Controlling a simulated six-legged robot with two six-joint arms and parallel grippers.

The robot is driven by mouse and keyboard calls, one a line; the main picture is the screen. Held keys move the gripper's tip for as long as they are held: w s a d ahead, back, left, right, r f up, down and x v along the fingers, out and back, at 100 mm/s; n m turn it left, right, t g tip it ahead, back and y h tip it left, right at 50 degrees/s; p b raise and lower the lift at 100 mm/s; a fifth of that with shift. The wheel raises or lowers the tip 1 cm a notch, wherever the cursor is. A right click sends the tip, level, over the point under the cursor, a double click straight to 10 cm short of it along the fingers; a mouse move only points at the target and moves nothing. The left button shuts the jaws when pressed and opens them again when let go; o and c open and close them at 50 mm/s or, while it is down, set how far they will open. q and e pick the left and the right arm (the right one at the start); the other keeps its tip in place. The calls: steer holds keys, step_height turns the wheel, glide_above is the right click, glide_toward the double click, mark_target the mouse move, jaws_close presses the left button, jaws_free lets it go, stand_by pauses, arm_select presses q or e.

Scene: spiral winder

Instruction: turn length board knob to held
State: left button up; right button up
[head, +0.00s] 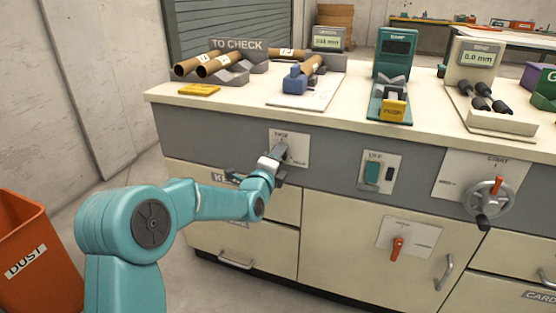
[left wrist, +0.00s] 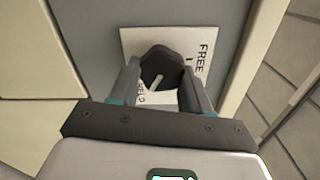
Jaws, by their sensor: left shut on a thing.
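The knob (left wrist: 160,62) is dark, with a pale pointer line, on a white plate (left wrist: 197,38) marked FREE and what looks like HELD. In the left wrist view the pale line slants toward the lower left, the side of the HELD word. My left gripper (left wrist: 157,82) has a finger on each side of the knob and is shut on it. In the head view the left gripper (head: 279,153) is at the white plate (head: 298,147) on the grey front panel and mostly hides the knob. My right gripper is not in view.
The counter (head: 350,117) above bears tubes (head: 217,65), a blue clamp (head: 295,79) and a teal stamp device (head: 391,90). Right of the plate are a switch (head: 372,173) and a crank wheel (head: 487,196). An orange dust bin (head: 30,250) stands at the left.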

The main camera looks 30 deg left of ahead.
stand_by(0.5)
arm_select(q)
steer(key=o, duration=1.1)
steer(key=shift+c, duration=0.2)
steer(key=p+v, duration=0.2)
steer(key=v, duration=1.4)
steer(key=shift+s+d, duration=0.15)
steer(key=shift+d, duration=0.1)
